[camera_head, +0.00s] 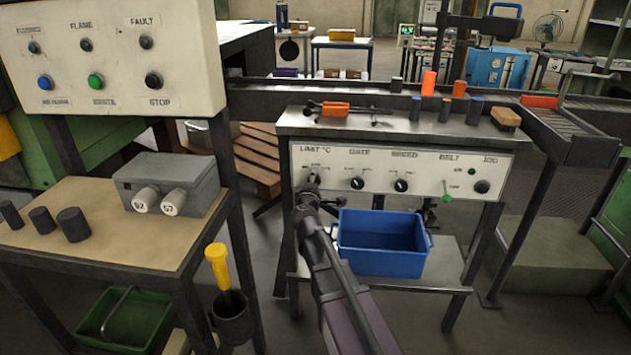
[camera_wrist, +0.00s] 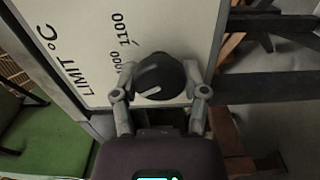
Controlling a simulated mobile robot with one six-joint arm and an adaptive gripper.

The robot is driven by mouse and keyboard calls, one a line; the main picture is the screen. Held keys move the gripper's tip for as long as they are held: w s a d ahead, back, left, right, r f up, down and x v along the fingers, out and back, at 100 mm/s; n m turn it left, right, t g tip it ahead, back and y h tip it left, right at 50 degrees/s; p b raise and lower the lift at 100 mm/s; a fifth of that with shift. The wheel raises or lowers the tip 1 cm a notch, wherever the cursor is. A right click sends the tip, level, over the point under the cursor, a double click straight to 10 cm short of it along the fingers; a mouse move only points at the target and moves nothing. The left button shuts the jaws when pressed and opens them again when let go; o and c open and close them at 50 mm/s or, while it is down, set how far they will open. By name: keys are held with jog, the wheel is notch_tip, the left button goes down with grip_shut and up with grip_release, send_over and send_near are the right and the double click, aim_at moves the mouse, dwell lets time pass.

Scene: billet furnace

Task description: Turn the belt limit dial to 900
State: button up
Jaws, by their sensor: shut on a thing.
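The limit dial (camera_head: 314,179) is a black knob below the "LIMIT °C" label at the left end of the white control panel (camera_head: 430,172). In the wrist view the dial (camera_wrist: 163,78) shows a pale pointer line running from lower left toward its centre. The marks 1100 and what looks like 1000 are legible beside it; I cannot read a 900 mark. My gripper (camera_head: 309,187) reaches the dial from the front. In the wrist view my gripper (camera_wrist: 161,84) has one finger on each side of the dial and is shut on it.
A blue crate (camera_head: 385,262) stands on the shelf below. A table with a grey box (camera_head: 165,180) is at the left.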

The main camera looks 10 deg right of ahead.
jog(key=shift+n, duration=1.6)
jog(key=o, duration=1.2)
jog(key=shift+c, duration=0.2)
jog(key=v, duration=1.2)
